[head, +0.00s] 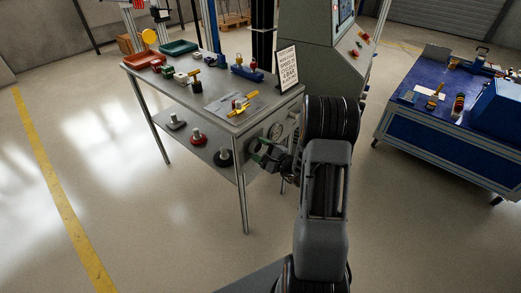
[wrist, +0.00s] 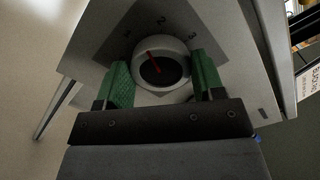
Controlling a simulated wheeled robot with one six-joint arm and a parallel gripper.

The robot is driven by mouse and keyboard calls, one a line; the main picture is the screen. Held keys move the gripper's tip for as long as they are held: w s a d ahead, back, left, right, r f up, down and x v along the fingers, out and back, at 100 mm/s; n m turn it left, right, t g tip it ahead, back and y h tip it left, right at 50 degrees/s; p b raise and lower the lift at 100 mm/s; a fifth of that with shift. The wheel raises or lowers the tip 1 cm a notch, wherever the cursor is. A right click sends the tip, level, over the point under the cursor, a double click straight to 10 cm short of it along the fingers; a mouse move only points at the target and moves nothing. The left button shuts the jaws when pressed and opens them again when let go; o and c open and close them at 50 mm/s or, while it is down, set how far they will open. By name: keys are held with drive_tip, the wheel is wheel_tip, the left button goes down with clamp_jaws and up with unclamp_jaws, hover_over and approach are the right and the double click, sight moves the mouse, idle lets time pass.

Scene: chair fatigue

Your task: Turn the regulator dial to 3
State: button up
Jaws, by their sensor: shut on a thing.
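The regulator dial (wrist: 162,62) is a round white knob with a dark face and a red pointer line, set on a grey plate (wrist: 112,48). In the wrist view the pointer leans to the upper left. In the head view my gripper (head: 264,156) is at the front end panel of the workbench, and the dial is hidden there.
The workbench (head: 190,100) carries trays, tools and a printed sign (head: 287,67). Its lower shelf (head: 185,140) holds several weights. A blue bench (head: 435,140) stands at right. The floor at left is clear.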

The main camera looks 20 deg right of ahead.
drive_tip(key=shift+m, duration=0.3)
drive_tip(key=shift+r+m, duration=0.1)
drive_tip(key=shift+m, duration=0.8)
drive_tip(key=m+p, duration=0.2)
drive_tip(key=m, duration=0.2)
drive_tip(key=shift+d+r+m, duration=0.1)
drive_tip(key=shift+d+m, duration=0.05)
drive_tip(key=shift+m, duration=0.15)
drive_tip(key=m+p, duration=0.2)
drive_tip(key=m, duration=0.4)
drive_tip(key=shift+w+d+p, duration=0.1)
drive_tip(key=shift+p, duration=0.2)
drive_tip(key=shift+m, duration=0.3)
drive_tip(key=o, duration=0.9)
